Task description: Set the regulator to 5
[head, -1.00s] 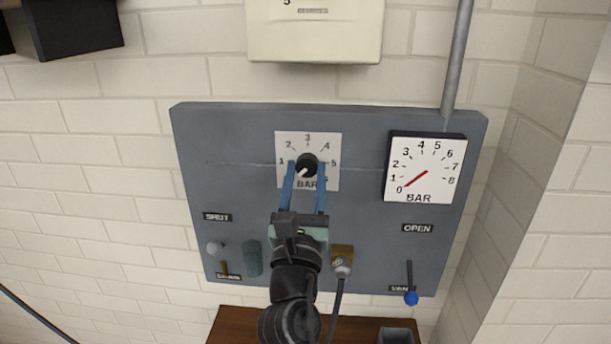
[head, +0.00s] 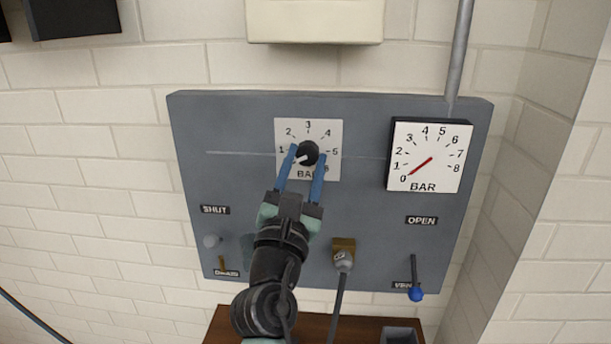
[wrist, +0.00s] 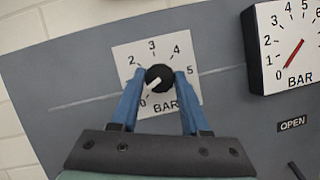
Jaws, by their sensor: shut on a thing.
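The regulator is a round black knob (head: 309,152) with a white pointer mark, on a white scale plate (head: 331,129) marked in BAR. In the wrist view the knob (wrist: 160,76) has its pointer toward the lower left, near the 0 and well away from the 5; the 1 is hidden by a finger. My gripper (head: 307,154) is shut on the knob, one blue finger on each side. The fingers are tilted on it, the left tip higher than the right. The gauge (head: 428,155) at right has its red needle at 0.
A cream box (head: 315,22) hangs above. The panel around the plate is flat.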

